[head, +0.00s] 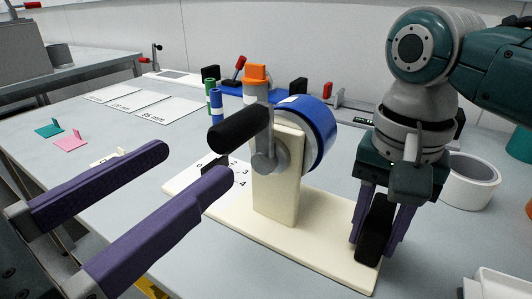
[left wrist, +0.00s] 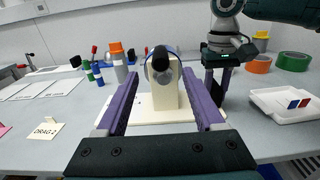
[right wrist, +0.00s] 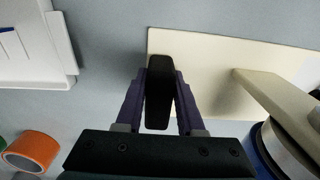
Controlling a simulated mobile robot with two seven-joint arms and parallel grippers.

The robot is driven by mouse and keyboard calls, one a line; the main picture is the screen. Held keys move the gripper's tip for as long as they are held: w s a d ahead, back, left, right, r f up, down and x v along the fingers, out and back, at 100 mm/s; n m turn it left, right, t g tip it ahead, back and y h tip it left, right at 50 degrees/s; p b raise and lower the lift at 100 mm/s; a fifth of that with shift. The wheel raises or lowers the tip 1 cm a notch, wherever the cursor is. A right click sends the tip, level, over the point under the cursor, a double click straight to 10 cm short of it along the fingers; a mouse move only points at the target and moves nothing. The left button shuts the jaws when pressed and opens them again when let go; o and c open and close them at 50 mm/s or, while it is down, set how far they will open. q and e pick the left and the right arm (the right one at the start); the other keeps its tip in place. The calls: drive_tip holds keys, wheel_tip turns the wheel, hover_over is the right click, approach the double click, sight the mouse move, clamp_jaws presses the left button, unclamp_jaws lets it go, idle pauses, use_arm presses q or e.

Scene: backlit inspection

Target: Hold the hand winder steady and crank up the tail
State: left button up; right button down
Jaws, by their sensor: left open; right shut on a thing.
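The hand winder has a cream base plate (head: 310,245), an upright cream post (head: 277,185), a blue-rimmed reel (head: 318,135) and a grey crank with a black handle (head: 238,128). My right gripper (head: 374,240) is shut on a black upright grip (right wrist: 158,95) at the right end of the base. My left gripper (head: 193,165) is open and empty, its fingers pointing toward the crank handle. In the left wrist view the handle (left wrist: 160,53) shows end-on, beyond and between the open fingertips. I cannot make out the tail for certain.
Behind stand an orange-capped grey bottle (head: 256,85) and green and blue cylinders (head: 215,103).

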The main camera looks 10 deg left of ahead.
idle(0.3)
drive_tip(key=shift+c, duration=2.2)
unclamp_jaws()
